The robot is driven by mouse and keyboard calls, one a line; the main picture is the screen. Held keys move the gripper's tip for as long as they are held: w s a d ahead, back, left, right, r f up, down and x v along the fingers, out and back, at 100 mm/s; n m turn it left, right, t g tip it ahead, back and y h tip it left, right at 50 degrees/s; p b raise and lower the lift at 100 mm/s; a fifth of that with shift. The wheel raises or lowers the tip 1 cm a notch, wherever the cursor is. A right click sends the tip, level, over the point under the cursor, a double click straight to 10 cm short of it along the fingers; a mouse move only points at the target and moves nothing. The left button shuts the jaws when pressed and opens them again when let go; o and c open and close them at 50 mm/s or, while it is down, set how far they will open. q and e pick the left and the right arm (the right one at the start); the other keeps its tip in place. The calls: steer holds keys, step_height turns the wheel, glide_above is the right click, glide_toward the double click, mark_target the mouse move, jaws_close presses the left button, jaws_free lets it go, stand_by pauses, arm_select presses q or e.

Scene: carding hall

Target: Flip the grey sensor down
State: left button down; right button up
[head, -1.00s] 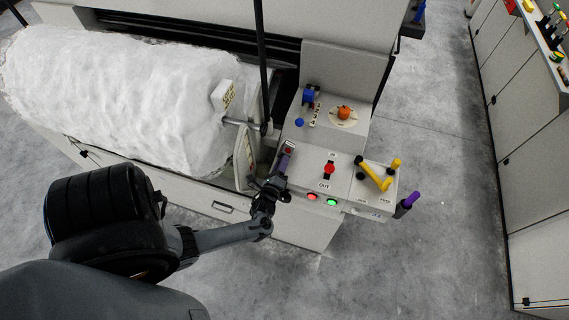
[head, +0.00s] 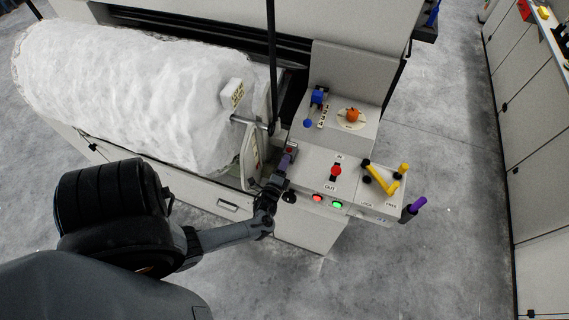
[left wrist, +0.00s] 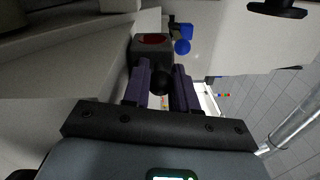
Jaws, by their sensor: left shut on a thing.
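The grey sensor (left wrist: 150,45) is a small dark grey block with a red oval face at the left front of the control console. It also shows in the head view (head: 292,149). A black ball knob (left wrist: 162,82) stands out from it toward my left gripper (left wrist: 162,90). The two purplish fingers lie on either side of this knob and are shut on it. In the head view my left gripper (head: 285,163) reaches the console's left edge from below. The fingers partly cover the sensor's near side. My right gripper is in neither view.
The console bears a blue lever (head: 317,98), an orange knob (head: 352,115), a red IN/OUT handle (head: 335,170), a yellow lever (head: 382,180) and a purple handle (head: 416,206). A white fibre roll (head: 130,95) lies left. Floor to the right is clear.

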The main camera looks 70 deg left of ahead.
arm_select(q)
steer(key=c, duration=0.9)
jaws_free()
steer(key=shift+f, duration=0.1)
steer(key=shift+c, duration=0.2)
